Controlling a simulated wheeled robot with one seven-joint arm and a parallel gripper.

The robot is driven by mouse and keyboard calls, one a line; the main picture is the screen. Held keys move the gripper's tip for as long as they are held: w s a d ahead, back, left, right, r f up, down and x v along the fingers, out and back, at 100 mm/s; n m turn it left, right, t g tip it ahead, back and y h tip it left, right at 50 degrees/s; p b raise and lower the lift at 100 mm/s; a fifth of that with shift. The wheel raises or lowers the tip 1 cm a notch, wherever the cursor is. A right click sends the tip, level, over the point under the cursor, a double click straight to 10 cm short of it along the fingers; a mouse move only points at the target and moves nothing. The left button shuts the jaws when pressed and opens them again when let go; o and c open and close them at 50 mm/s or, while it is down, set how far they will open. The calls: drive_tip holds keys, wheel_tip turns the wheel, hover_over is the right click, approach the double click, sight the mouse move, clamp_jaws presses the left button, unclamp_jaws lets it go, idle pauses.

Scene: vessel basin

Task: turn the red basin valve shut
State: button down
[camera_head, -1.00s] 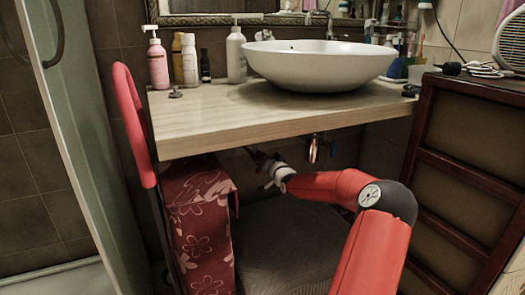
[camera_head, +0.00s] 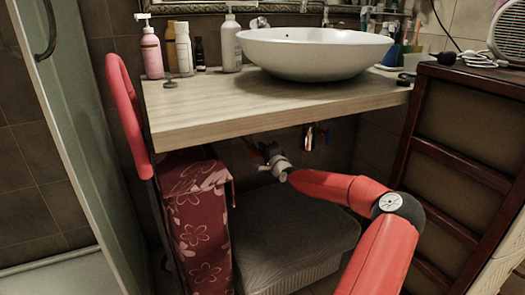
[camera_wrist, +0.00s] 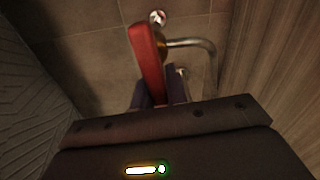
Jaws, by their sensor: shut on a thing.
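The red valve handle (camera_wrist: 148,62) is a flat lever in the wrist view, joined to a brass valve body (camera_wrist: 162,42) with a bent metal pipe. My gripper (camera_wrist: 158,92) is shut on the lower part of this handle, between its two dark fingers. In the head view my gripper (camera_head: 270,153) is under the wooden countertop, near the back wall. The handle cannot be made out clearly there. The white basin (camera_head: 315,52) stands on the countertop above.
The wooden countertop (camera_head: 200,112) is close above my arm. A grey woven box (camera_head: 290,240) lies below it. A metal fitting (camera_head: 309,136) hangs beneath the basin.

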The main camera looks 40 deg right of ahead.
drive_tip(key=shift+f+m, duration=0.2)
drive_tip(key=shift+m, duration=0.3)
drive_tip(key=c, duration=1.4)
unclamp_jaws()
drive_tip(key=v, duration=0.7)
drive_tip(key=shift+s+a+b, duration=0.15)
drive_tip(key=shift+s+b, duration=0.15)
drive_tip(key=shift+s, duration=0.1)
